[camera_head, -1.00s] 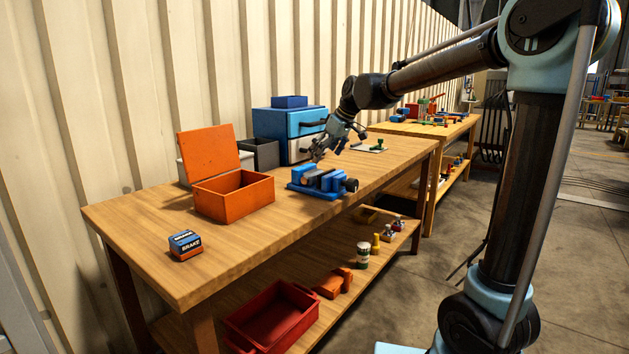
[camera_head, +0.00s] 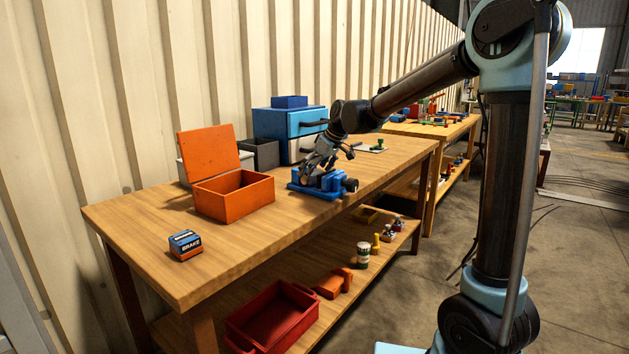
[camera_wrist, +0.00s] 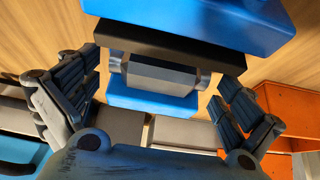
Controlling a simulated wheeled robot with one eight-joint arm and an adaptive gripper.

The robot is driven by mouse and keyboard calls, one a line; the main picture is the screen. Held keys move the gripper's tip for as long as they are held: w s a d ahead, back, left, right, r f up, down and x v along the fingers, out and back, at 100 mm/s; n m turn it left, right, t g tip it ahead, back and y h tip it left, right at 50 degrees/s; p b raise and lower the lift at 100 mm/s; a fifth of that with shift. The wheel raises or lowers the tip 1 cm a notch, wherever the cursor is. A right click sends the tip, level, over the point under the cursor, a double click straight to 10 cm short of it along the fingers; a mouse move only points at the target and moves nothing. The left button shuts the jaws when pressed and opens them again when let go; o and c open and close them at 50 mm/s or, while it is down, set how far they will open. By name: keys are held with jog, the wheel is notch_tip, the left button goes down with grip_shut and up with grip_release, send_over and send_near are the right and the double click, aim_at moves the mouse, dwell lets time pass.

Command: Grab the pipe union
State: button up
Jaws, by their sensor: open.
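The pipe union, a grey metal piece with a faceted middle and rounder ends (camera_wrist: 160,77), lies across the blue vise (camera_wrist: 190,15) in the wrist view, beside a dark jaw bar. My gripper (camera_wrist: 158,92) is open, one finger to the left and one to the right of the union, with gaps showing on both sides. In the head view my gripper (camera_head: 308,172) is down at the blue vise (camera_head: 328,190) on the workbench, and it hides the union there.
An open orange box (camera_head: 235,203) stands left of the vise, with a blue drawer cabinet (camera_head: 290,122) behind. A small brake box (camera_head: 185,245) sits at the bench's near left. The bench top (camera_head: 130,225) is clear around it. A red bin (camera_head: 275,318) stands on the lower shelf.

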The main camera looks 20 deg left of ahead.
jog(key=c, duration=1.2)
jog(key=shift+r, duration=0.1)
